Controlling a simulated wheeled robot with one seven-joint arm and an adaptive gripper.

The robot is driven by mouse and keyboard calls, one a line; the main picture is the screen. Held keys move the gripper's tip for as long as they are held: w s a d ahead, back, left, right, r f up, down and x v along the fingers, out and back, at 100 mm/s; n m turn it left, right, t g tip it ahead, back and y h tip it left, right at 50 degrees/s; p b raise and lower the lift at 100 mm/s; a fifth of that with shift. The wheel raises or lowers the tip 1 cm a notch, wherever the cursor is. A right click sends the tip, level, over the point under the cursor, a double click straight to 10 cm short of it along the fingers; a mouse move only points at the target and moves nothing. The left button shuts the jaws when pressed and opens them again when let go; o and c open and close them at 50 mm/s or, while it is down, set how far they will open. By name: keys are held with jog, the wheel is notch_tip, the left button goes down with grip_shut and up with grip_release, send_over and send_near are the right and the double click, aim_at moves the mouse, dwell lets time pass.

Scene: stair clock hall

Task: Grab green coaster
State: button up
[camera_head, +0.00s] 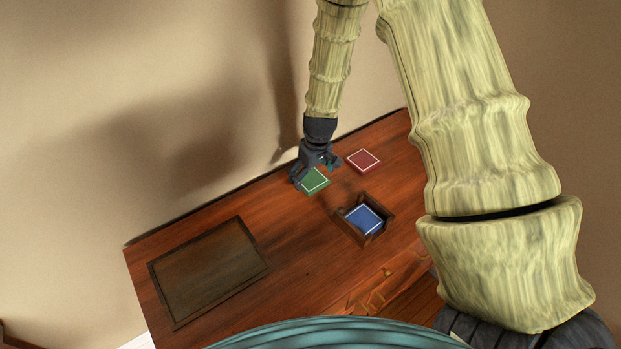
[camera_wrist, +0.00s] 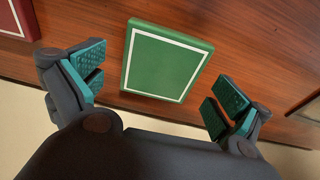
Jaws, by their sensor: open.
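The green coaster (camera_head: 315,182) is square with a thin white border line. It lies flat on the wooden table near its back edge. In the wrist view the green coaster (camera_wrist: 163,62) sits between and just beyond my two open fingers. My gripper (camera_head: 312,172) is over the coaster's back side, hiding part of it in the head view. In the wrist view my gripper (camera_wrist: 155,90) is open and empty, with teal pads on either side. I cannot tell whether the fingers touch the table.
A red coaster (camera_head: 363,160) lies to the right of the green one. A blue coaster (camera_head: 364,219) sits in a dark wooden holder (camera_head: 347,229) in front. A dark rectangular panel (camera_head: 205,270) is on the table's left part. The wall (camera_head: 150,100) stands close behind the table.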

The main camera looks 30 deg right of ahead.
jog(key=shift+s+f, duration=0.15)
jog(key=shift+f, duration=0.3)
jog(key=c, duration=1.1)
jog(key=shift+r, duration=0.15)
